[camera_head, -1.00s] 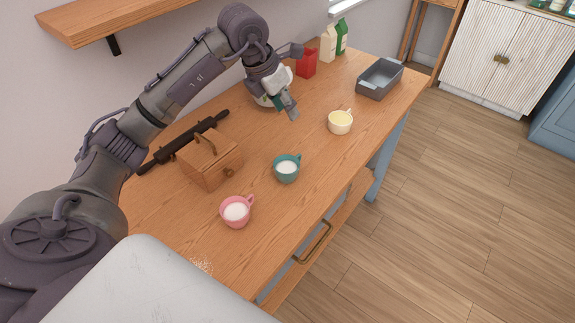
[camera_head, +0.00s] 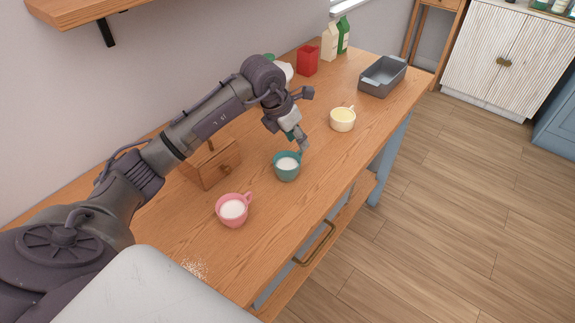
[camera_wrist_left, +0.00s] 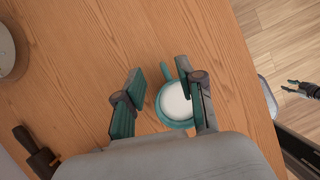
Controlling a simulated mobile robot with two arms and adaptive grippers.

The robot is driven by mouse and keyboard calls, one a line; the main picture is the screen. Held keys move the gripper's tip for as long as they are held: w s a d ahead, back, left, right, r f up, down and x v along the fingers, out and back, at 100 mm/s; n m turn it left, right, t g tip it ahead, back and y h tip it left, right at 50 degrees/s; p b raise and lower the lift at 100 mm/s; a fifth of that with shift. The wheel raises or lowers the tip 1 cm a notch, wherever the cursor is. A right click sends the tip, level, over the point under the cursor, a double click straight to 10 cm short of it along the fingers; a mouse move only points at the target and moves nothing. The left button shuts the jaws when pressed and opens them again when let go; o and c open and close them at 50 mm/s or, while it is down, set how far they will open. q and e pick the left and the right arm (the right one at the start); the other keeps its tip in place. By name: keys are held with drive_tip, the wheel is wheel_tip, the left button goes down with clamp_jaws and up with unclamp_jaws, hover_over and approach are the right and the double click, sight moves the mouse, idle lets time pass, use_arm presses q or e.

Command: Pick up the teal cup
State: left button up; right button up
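The teal cup (camera_head: 287,167) stands upright on the wooden table with white contents, between the pink cup (camera_head: 234,210) and the cream cup (camera_head: 342,119). My left gripper (camera_head: 303,146) is low at the cup's far right side. In the left wrist view its fingers (camera_wrist_left: 160,82) are spread apart. The teal cup (camera_wrist_left: 174,103) shows between them, nearer the right finger, which covers part of its rim. I cannot tell whether that finger touches the cup. My right gripper (camera_wrist_left: 294,88) shows small over the floor, its fingers apart.
A wooden box (camera_head: 215,165) stands behind the teal cup, partly hidden by my left arm. A red container (camera_head: 307,60), cartons and a grey tray (camera_head: 382,76) are at the far end. The table's front edge lies to the right.

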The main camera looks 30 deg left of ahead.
sight(291, 165)
use_arm(q)
drive_tip(key=shift+w+d+f, duration=0.1)
drive_tip(key=shift+f, duration=0.45)
drive_tip(key=p+x, duration=0.2)
drive_tip(key=x, duration=0.2)
drive_tip(key=shift+f, duration=0.55)
clamp_jaws()
drive_tip(key=shift+r, duration=0.1)
